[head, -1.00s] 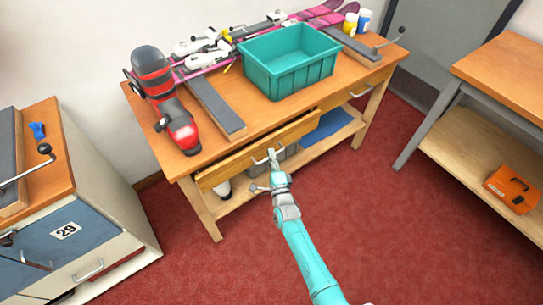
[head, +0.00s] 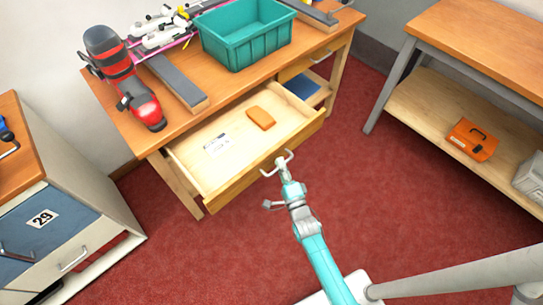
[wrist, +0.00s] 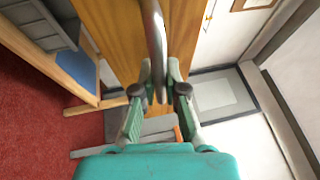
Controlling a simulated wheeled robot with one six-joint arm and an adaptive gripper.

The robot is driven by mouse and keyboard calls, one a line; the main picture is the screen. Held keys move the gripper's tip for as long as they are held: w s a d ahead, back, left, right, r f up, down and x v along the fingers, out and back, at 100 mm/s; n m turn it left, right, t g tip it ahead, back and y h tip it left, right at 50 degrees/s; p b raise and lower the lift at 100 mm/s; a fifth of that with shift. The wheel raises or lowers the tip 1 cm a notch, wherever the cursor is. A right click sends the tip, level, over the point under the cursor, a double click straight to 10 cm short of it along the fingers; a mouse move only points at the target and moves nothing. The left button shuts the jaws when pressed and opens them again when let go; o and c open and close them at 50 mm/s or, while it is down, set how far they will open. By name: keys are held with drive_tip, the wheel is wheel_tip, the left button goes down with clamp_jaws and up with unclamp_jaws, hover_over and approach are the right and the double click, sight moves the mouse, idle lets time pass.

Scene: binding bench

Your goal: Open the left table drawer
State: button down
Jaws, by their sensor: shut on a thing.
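The left table drawer (head: 238,186) stands pulled out from the wooden bench, its inside showing from above. A bare metal bow handle (head: 290,154) is on its front. My gripper (head: 282,165) is at this handle, shut on it. In the wrist view the handle (wrist: 154,30) runs down between the two fingers of my gripper (wrist: 163,92), with the wooden drawer front (wrist: 112,35) behind it.
On the bench top are a red and black ski boot (head: 128,75), a grey-topped bar (head: 175,82) and a teal crate (head: 247,38). A cabinet (head: 75,215) stands left. A shelf with an orange case (head: 471,139) stands right. Red floor in front is clear.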

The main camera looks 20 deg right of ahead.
drive_tip(key=shift+s+d, duration=0.25)
drive_tip(key=shift+s, duration=0.55)
drive_tip(key=c, duration=1.2)
unclamp_jaws()
drive_tip(key=shift+s, duration=0.1)
drive_tip(key=v, duration=1.1)
drive_tip(key=shift+s, duration=0.4)
drive_tip(key=shift+f, duration=0.1)
